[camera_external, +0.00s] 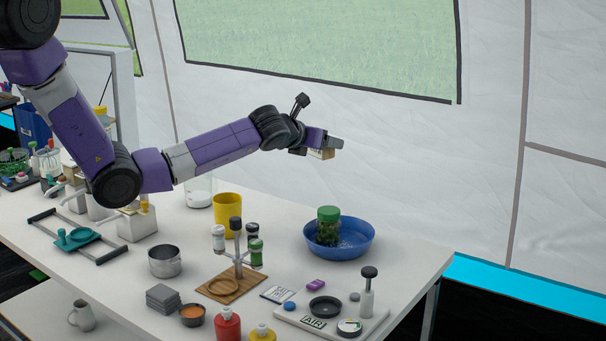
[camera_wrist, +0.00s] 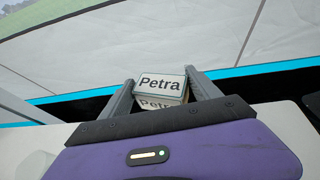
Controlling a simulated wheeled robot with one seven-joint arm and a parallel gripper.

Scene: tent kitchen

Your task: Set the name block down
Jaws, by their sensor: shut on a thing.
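The name block is a small white and tan block with "Petra" in dark letters on two faces. In the wrist view the name block (camera_wrist: 161,84) sits between the two grey fingers of my gripper (camera_wrist: 165,92), which is shut on it. In the external view my gripper (camera_external: 328,143) is well above the table (camera_external: 416,262), and the name block (camera_external: 321,154) shows only in part at the fingers. The block is in the air and touches nothing but the fingers.
A blue bowl (camera_external: 368,242) with a green-lidded jar (camera_external: 328,232) stands at the table's right. A spice stand (camera_external: 238,272), yellow cup (camera_external: 227,208), metal pot (camera_external: 164,262) and white tray (camera_external: 366,325) stand nearby.

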